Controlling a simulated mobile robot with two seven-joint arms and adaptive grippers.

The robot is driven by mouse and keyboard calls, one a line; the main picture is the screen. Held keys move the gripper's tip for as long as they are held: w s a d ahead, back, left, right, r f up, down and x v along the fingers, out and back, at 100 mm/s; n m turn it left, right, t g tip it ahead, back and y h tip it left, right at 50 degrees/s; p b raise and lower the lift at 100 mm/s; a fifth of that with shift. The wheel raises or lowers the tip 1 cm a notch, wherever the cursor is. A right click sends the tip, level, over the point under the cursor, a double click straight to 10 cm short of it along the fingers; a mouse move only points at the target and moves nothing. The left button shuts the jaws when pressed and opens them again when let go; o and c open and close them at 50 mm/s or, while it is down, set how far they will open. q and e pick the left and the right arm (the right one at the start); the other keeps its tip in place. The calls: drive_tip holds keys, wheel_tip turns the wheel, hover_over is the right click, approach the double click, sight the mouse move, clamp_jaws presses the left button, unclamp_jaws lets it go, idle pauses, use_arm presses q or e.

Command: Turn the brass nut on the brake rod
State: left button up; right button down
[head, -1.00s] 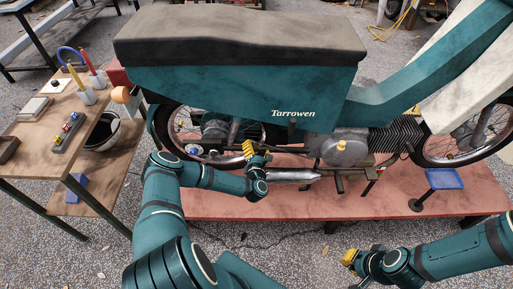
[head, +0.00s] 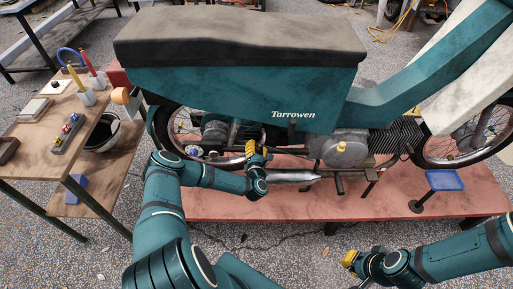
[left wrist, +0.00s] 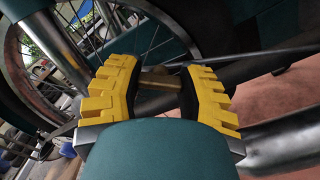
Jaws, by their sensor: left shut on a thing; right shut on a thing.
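In the left wrist view, the brass nut (left wrist: 158,80) sits between the yellow fingers of my left gripper (left wrist: 160,88), which is shut on it. A dark rod (left wrist: 262,56), apparently the brake rod, runs from behind the right finger toward the right edge. In the head view, my left gripper (head: 257,152) is low beside the teal motorbike (head: 240,95), behind its engine; the nut is hidden there. My right gripper (head: 351,258) is low in front of the red platform, away from the bike. Its fingers are together, and what they hold cannot be made out.
The motorbike stands on a red platform (head: 215,207). A silver exhaust (head: 292,176) lies just right of my left gripper. A wooden bench (head: 30,128) with tools stands at the left.

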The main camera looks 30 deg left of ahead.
use_arm(q)
drive_tip(key=m, duration=0.8)
drive_tip(key=shift+m+p, duration=0.35)
drive_tip(key=shift+m, duration=0.05)
drive_tip(key=m, duration=0.4)
drive_tip(key=shift+m, duration=0.3)
drive_tip(key=m, duration=0.4)
drive_tip(key=o, duration=1.2)
